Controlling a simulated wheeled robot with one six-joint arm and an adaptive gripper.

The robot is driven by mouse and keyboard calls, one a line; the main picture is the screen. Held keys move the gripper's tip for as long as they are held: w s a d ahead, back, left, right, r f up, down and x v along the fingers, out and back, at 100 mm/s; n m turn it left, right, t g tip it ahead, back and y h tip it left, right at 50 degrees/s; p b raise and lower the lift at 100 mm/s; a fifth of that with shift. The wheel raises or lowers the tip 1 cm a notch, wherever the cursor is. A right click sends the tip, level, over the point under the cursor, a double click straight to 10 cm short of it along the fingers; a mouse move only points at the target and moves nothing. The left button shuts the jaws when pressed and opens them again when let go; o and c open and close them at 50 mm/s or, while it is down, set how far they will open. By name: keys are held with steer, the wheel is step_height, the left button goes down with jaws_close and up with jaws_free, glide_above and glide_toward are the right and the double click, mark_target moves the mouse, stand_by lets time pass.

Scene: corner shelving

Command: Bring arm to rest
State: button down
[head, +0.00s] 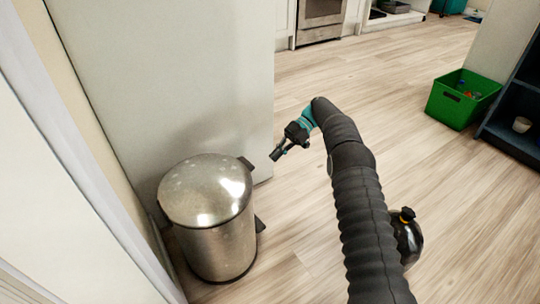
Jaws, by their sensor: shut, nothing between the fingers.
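My arm reaches up from the bottom right of the head view, in a dark ribbed sleeve, and bends over to the left at its end. My gripper (277,154) is at the end, past a teal wrist joint, and points down and to the left. It is shut and holds nothing. It is in the air above the wood floor, just right of and above the metal bin's lid in the picture.
A shiny metal pedal bin (216,240) stands at the left against a pale wall panel (170,70). A green crate (455,108) with small items sits at the right beside dark shelving (515,135). An oven (320,20) is at the back. The middle floor (410,100) is clear.

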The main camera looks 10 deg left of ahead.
steer(key=shift+w+d+f, duration=0.1)
steer(key=shift+w+d, duration=0.3)
